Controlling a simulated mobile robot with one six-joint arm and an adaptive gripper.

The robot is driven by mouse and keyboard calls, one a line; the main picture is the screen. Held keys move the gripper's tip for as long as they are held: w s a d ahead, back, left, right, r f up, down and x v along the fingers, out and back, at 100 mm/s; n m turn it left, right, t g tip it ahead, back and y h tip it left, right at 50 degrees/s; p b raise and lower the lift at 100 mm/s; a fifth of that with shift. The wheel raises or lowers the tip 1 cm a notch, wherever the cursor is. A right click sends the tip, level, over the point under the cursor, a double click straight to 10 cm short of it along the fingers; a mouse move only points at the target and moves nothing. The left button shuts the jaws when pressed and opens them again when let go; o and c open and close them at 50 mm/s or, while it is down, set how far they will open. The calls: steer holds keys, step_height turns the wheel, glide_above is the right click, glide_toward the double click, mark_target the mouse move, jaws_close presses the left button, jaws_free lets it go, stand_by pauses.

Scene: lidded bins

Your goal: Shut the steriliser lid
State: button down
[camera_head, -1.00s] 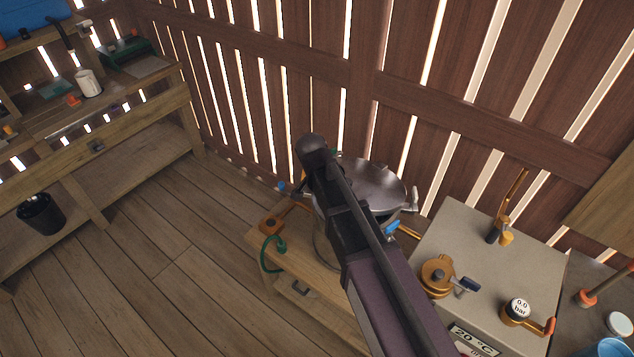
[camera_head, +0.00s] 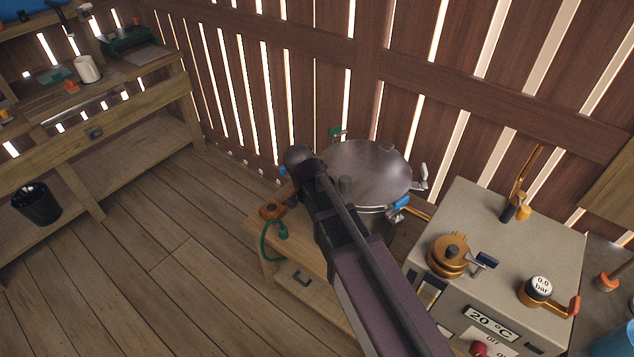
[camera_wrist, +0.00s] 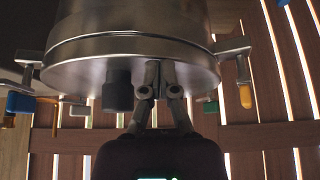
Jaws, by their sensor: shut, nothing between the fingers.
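The steriliser (camera_head: 375,222) is a round metal pot on a low wooden stand. In the head view my arm hides the fingers and part of the pot.
Clamps with blue (camera_head: 400,203) and pale (camera_head: 423,174) handles stick out from the pot. A grey control box (camera_head: 480,250) with brass fittings and a gauge stands at the right. A slatted wall is behind. A workbench (camera_head: 110,130) is at left, with open floor between.

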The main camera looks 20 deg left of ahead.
steer(key=shift+w+d+r, duration=0.1)
steer(key=shift+d, duration=0.1)
steer(key=shift+r, duration=0.1)
steer(key=p+v, duration=1.2)
steer(key=v, duration=0.1)
steer(key=shift+w+r, duration=0.35)
steer(key=shift+r, duration=0.05)
stand_by(0.8)
steer(key=s+d+n+g, duration=0.1)
steer(key=d+g, duration=0.1)
steer(key=d, duration=0.9)
steer(key=s+d+f+n+g+y, duration=0.1)
steer(key=d+n, duration=0.1)
steer(key=d, duration=1)
steer(key=s+d+f+n+g+y, duration=0.1)
steer(key=d+g, duration=0.1)
steer(key=d, duration=1)
steer(key=shift+s+f+g, duration=0.25)
steer(key=shift+s+g, duration=0.05)
